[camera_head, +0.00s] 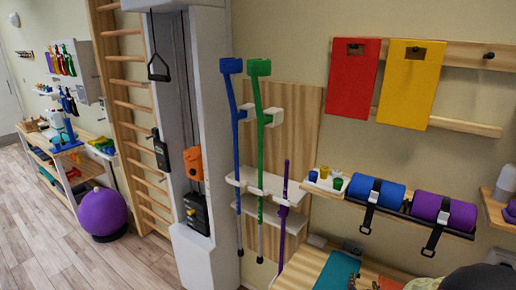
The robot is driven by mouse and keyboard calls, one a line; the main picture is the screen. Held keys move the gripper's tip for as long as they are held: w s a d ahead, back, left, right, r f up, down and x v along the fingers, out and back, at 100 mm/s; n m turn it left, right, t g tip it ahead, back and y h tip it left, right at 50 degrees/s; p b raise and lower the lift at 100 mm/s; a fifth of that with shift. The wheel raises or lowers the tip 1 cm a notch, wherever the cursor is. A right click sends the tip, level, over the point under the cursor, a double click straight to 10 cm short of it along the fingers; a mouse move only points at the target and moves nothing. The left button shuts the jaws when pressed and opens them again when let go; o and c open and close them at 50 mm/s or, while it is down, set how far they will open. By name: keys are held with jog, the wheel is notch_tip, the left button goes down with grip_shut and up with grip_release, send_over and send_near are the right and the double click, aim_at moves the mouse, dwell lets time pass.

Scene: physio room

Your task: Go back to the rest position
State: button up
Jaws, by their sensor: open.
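My gripper is not in the head view. A dark rounded shape (476,280) is cut off at the bottom right edge, and I cannot tell what it is. The task names no object. A wooden bench (313,272) at the bottom carries a teal item (338,270) and is partly cut off by the frame.
Blue (231,150) and green (262,150) crutches and a purple cane (284,205) stand in a white wall rack. Blue (376,192) and purple (444,209) rolls lie on a shelf. A purple ball (102,213) rests on the floor; clear floor (45,245) lies left.

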jog(key=s+a+r+n+g+y, duration=0.1)
jog(key=s+a+r, duration=0.2)
jog(key=a+r, duration=0.35)
jog(key=s+a+r+n+g+y, duration=0.1)
jog(key=s+a+r+g+y, duration=0.2)
jog(key=r, duration=0.6)
jog(key=s+a+r+g, duration=0.1)
jog(key=s+a+r, duration=0.2)
jog(key=s, duration=0.7)
jog(key=s+a+r+n+g, duration=0.1)
jog(key=s+a+r, duration=0.2)
jog(key=s, duration=0.8)
jog(key=shift+s+a+r+n+g, duration=0.2)
jog(key=shift+s+r+n+g, duration=0.1)
jog(key=shift+r, duration=0.15)
